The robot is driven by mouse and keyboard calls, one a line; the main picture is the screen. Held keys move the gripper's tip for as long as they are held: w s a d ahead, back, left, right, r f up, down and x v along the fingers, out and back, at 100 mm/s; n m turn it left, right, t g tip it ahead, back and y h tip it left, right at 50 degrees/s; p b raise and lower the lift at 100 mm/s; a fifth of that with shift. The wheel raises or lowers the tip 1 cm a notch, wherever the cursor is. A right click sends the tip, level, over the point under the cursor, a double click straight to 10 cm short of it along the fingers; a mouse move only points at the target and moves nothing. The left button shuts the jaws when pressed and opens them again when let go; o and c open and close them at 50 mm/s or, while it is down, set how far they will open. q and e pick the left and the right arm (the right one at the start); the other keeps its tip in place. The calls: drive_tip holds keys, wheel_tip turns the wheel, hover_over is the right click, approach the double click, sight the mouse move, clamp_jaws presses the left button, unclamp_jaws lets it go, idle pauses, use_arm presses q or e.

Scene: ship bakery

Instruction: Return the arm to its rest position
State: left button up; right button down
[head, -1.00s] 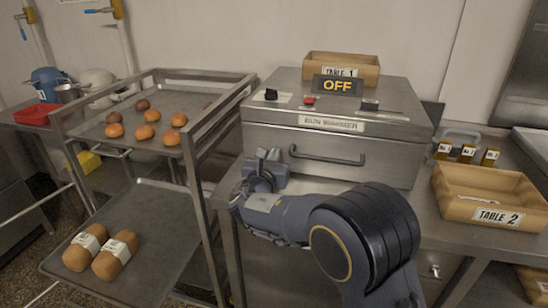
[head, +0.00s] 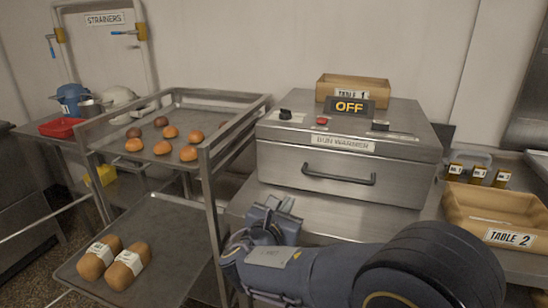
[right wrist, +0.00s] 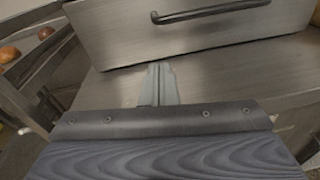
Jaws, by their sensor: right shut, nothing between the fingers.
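My right arm comes in from the lower right of the head view. Its right gripper (head: 279,204) is shut and empty, in front of the steel bun warmer (head: 340,172) and below its drawer handle. In the right wrist view the closed fingers (right wrist: 158,84) point toward the warmer's drawer front (right wrist: 190,30), apart from the handle (right wrist: 205,12). The warmer's drawer looks shut and its sign (head: 349,105) reads OFF. My left gripper is not in view.
A steel rack (head: 207,165) stands left of my right gripper, with several buns on its upper tray and two wrapped loaves (head: 126,270) on the lower one. A wooden crate labelled TABLE 2 (head: 510,238) sits at right. Another crate, TABLE 1 (head: 372,86), stands on the warmer.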

drive_tip(key=s+d+m+g+h+p, duration=0.1)
drive_tip(key=s+d+m+g+p, duration=0.15)
drive_tip(key=d+m+g, duration=0.65)
drive_tip(key=s+d+f+m+g+y+p, duration=0.3)
drive_tip(key=s+d+m, duration=0.5)
drive_tip(key=s+d, duration=0.6)
drive_tip(key=s+a+r+m+t+y+p, duration=0.1)
drive_tip(key=s+a+r+m+y+p, duration=0.1)
drive_tip(key=s+m+y, duration=0.2)
drive_tip(key=s+a+r+m+t+y+p, duration=0.1)
drive_tip(key=s+a+r+m+y+p, duration=0.1)
drive_tip(key=s+m, duration=0.9)
drive_tip(key=shift+s+a+r+y, duration=0.3)
drive_tip(key=shift+a+y, duration=0.3)
drive_tip(key=shift+y, duration=0.6)
